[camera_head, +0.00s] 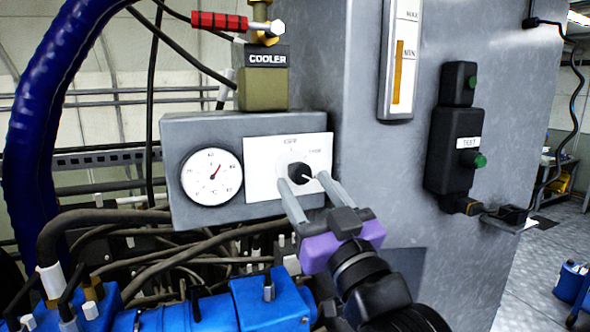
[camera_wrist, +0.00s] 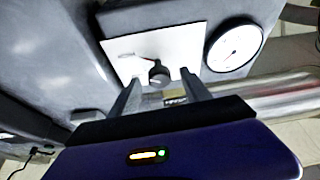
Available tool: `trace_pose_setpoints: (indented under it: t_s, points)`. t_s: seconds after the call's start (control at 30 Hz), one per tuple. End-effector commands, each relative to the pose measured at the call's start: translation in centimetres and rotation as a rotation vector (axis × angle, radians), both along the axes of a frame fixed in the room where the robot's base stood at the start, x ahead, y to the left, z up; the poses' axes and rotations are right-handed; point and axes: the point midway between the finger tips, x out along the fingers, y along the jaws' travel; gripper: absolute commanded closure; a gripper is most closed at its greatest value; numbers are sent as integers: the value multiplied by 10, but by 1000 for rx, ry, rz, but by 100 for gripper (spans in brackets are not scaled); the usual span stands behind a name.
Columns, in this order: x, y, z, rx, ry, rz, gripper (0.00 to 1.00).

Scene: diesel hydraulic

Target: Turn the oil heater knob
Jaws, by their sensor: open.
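The oil heater knob (camera_head: 299,173) is a small black dial with a white pointer line, set on a white plate (camera_head: 262,156) on the front of a grey box (camera_head: 190,135). In the head view my gripper (camera_head: 302,183) reaches up from the lower right, its two grey fingers spread with one on each side of the knob. In the wrist view the knob (camera_wrist: 159,76) shows between and just beyond the tips of my gripper (camera_wrist: 160,78). I cannot tell whether either finger touches the knob. The gripper is open and holds nothing visible.
A round gauge (camera_head: 212,177) is left of the plate. A valve marked COOLER (camera_head: 263,85) with a red handle (camera_head: 219,21) stands above the box. Hoses (camera_head: 130,260) and blue parts (camera_head: 265,300) lie below. A level glass (camera_head: 401,60) and black switch box (camera_head: 452,145) are to the right.

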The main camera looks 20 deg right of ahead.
Motion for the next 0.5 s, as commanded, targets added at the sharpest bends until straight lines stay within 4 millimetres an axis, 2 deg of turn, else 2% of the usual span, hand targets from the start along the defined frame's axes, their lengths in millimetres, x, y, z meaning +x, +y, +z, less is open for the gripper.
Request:
trace_pose_setpoints:
  t_s: [0.1, 0.23, 0.5]
  points:
    - [17, 1, 9, -1, -1, 1, 44]
    - [31, 1, 14, -1, 0, 0, 44]
    - [39, 1, 16, 0, -1, 0, 44]
